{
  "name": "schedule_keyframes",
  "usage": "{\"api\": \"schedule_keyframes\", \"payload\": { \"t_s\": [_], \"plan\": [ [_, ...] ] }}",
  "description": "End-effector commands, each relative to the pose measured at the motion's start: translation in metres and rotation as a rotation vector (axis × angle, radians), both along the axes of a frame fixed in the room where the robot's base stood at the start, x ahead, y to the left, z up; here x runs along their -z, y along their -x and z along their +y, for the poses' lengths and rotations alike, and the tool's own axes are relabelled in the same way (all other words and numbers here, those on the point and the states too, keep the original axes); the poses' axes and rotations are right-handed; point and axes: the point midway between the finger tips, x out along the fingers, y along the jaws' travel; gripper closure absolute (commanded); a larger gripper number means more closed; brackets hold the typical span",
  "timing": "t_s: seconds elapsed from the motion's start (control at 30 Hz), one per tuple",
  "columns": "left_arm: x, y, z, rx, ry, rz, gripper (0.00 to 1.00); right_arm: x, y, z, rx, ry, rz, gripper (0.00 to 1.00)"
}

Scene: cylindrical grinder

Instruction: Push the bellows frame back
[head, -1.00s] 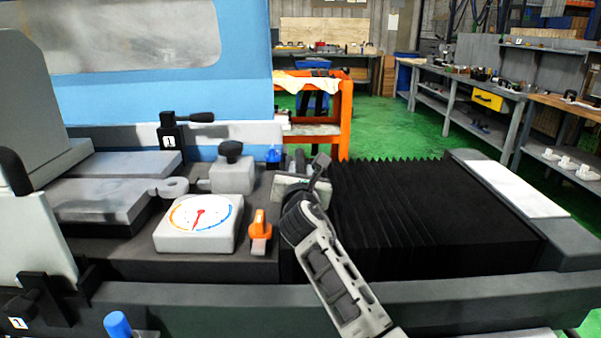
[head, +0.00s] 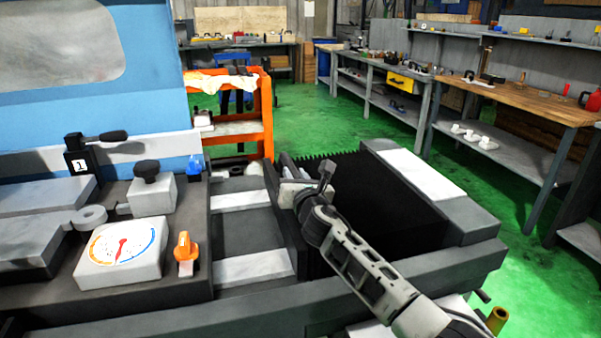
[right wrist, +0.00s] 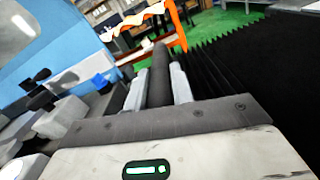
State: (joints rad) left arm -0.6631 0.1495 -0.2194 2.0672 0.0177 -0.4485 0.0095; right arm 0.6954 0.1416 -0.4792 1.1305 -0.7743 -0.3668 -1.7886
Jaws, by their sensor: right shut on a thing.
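The bellows frame (head: 290,226) is a dark upright plate at the left end of the black pleated bellows (head: 365,195). The bellows are folded toward the right end of the machine bed. My right gripper (head: 304,188) is shut on the frame's upper edge. In the right wrist view, the two light fingers of my right gripper (right wrist: 158,90) stand on either side of the dark frame edge (right wrist: 160,75). The bellows (right wrist: 255,75) lie to the right there. My left gripper is not in view.
Left of the frame is an open bay with pale strips (head: 252,267). Beyond it stand an orange knob (head: 185,252), a dial gauge (head: 122,250) and a clamp block (head: 152,194). A grey end block (head: 465,220) bounds the bellows on the right. An orange cart (head: 262,120) stands behind.

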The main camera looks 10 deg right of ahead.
Motion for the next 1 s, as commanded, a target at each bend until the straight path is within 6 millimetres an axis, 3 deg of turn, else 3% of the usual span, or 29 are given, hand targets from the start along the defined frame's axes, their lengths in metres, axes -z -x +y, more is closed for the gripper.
{"api": "schedule_keyframes", "payload": {
  "t_s": [0.03,0.23,0.67,0.7,0.77,1.0],
  "plan": [
    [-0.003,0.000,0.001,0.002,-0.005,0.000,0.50,0.000,-0.002,-0.010,0.006,0.005,0.005,1.00],
    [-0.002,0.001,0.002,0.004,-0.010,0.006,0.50,0.001,-0.004,-0.025,-0.005,0.004,0.005,1.00],
    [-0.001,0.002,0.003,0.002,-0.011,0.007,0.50,0.002,-0.004,-0.031,-0.006,0.002,0.004,1.00],
    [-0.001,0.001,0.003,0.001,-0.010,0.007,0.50,0.002,-0.004,-0.031,-0.006,0.002,0.004,0.71],
    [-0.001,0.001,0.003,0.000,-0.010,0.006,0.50,0.002,-0.004,-0.031,-0.007,0.002,0.003,0.55],
    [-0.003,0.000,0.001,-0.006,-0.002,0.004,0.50,0.001,-0.004,-0.028,-0.012,0.001,0.002,0.55]
  ]
}}
